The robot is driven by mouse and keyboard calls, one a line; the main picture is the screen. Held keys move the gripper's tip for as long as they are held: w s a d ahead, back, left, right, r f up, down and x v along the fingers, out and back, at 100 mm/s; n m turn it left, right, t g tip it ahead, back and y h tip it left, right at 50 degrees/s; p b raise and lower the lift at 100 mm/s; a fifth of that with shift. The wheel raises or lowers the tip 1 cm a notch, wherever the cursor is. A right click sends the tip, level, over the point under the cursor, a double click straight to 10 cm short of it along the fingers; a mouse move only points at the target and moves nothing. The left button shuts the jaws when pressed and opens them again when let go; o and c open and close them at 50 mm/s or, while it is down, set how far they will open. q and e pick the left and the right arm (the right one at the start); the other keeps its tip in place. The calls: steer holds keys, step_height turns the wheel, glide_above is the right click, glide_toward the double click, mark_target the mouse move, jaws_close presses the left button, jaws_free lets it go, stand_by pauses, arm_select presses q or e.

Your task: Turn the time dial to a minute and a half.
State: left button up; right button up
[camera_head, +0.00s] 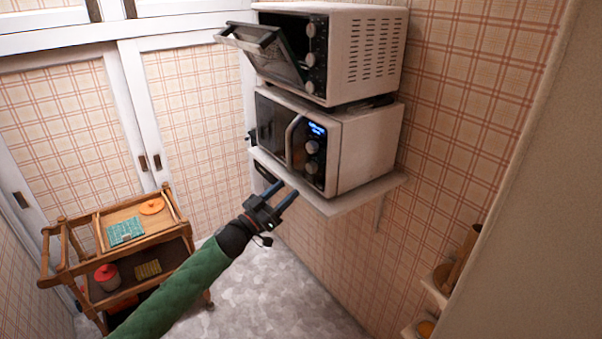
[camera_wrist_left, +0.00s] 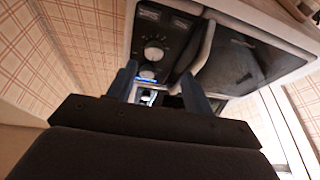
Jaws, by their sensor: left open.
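The white microwave (camera_head: 360,150) sits on a wall shelf, its door shut. Its black control panel has a lit blue display (camera_head: 317,129) above an upper dial (camera_head: 312,147) and a lower dial (camera_head: 312,167). I cannot tell which is the time dial or read the settings. My left gripper (camera_head: 282,190) is open and empty, below and in front of the panel, apart from the dials. In the left wrist view, a round dial (camera_wrist_left: 153,50) and the blue display (camera_wrist_left: 147,75) show between the spread fingers (camera_wrist_left: 158,72). My right gripper is out of view.
The shelf edge (camera_head: 345,207) juts out near my gripper. A wooden trolley (camera_head: 85,245) stands at the lower left. The floor between is clear.

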mark_target(309, 171)
arm_select(q)
steer(key=shift+n+h, duration=0.3)
steer(key=shift+n, duration=0.4)
steer(key=p+x, duration=0.1)
steer(key=x, duration=0.2)
steer(key=p+x, duration=0.1)
steer(key=x, duration=0.2)
steer(key=shift+s+d+r, duration=0.2)
steer(key=shift+r, duration=0.1)
steer(key=shift+p+x, duration=0.45)
steer(key=shift+x, duration=0.4)
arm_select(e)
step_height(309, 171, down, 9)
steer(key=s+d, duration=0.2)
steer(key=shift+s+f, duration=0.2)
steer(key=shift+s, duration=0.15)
arm_select(q)
steer(key=shift+f, duration=0.15)
steer(key=shift+c, duration=0.4)
steer(key=c, duration=0.9)
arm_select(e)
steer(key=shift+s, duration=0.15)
arm_select(q)
steer(key=shift+m, duration=0.3)
